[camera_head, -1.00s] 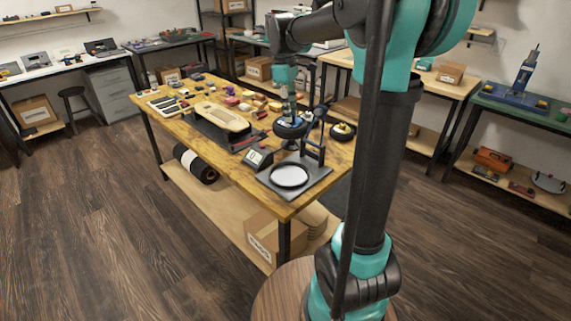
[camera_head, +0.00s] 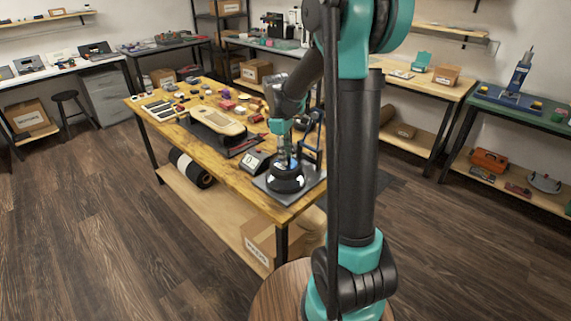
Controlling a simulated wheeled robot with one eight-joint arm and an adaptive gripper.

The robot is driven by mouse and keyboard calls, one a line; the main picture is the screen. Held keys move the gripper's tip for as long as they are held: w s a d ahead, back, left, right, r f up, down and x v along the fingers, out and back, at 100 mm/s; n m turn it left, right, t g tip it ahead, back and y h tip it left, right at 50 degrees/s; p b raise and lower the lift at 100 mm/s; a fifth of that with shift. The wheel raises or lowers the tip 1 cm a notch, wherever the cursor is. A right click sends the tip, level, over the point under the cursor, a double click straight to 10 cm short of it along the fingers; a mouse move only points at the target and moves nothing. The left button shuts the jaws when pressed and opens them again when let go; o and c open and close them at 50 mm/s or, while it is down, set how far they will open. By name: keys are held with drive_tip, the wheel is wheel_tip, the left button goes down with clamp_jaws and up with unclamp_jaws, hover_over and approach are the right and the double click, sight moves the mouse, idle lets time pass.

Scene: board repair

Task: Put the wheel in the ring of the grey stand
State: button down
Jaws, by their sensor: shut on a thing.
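The grey stand (camera_head: 309,187) is a flat plate at the near right corner of the wooden table. A dark wheel (camera_head: 286,184) with a light, shiny hub area is at its ring and covers the ring from this view. My gripper (camera_head: 284,162) points down and is shut on the wheel from above. I cannot tell whether the wheel rests inside the ring or is slightly above it.
A dark upright frame (camera_head: 318,135) stands at the back of the stand. A small box with a screen (camera_head: 254,162) is just left of the stand. A skateboard deck (camera_head: 218,119) lies on a black tray further left. Several small parts lie behind.

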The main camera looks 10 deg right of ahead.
drive_tip(key=shift+f, duration=1.9)
drive_tip(key=c, duration=1.2)
unclamp_jaws()
drive_tip(key=shift+f, duration=0.1)
